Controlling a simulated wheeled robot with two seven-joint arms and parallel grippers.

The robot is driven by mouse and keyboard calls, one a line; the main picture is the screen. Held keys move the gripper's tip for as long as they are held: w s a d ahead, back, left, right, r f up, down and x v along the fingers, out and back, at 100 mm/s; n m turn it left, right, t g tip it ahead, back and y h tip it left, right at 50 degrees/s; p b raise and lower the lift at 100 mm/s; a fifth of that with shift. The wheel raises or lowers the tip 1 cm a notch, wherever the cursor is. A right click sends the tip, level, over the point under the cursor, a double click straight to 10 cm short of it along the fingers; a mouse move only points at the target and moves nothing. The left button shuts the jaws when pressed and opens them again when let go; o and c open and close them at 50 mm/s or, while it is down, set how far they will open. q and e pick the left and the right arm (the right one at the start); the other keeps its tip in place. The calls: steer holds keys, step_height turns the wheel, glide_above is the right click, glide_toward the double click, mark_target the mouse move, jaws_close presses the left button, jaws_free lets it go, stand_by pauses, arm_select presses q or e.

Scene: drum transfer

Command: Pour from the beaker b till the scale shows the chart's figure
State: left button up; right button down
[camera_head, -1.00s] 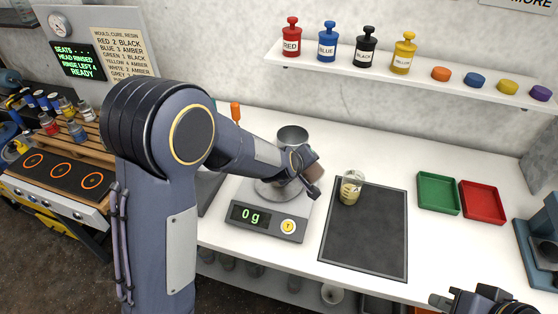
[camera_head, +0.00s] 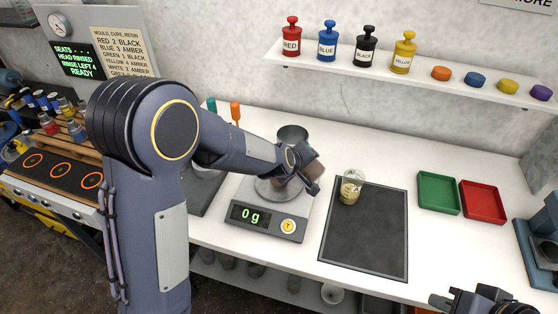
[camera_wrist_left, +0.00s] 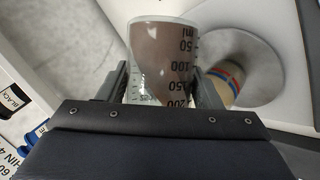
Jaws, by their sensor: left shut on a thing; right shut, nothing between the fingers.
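My left gripper (camera_wrist_left: 165,85) is shut on a clear beaker with brown contents (camera_wrist_left: 160,50), whose printed marks appear inverted in the left wrist view. In the head view this beaker (camera_head: 312,168) is tilted beside a grey metal vessel (camera_head: 291,133) at the scale, partly hidden by my left arm. I cannot read a letter on it. The scale (camera_head: 262,219) shows 0 g. A second beaker with pale yellow contents (camera_head: 351,190) stands on the dark mat (camera_head: 365,240). My right gripper (camera_head: 450,302) is shut and empty at the lower right, partly cut off.
A sign of colour lines (camera_head: 122,52) and a green-lettered screen (camera_head: 78,59) stand at the back left. A green tray (camera_head: 438,208) and a red tray (camera_head: 482,217) lie to the right. Stoppered bottles stand on the wall shelf (camera_head: 430,75). A banded pale object (camera_wrist_left: 225,82) shows in the wrist view.

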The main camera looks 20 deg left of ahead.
arm_select(q)
steer(key=shift+r+n+h+b, duration=0.3)
steer(key=shift+r+h+b, duration=0.2)
steer(key=shift+b, duration=0.6)
stand_by(0.6)
steer(key=shift+a+f+h+b, duration=0.2)
steer(key=shift+h+b, duration=0.1)
steer(key=shift+b, duration=0.8)
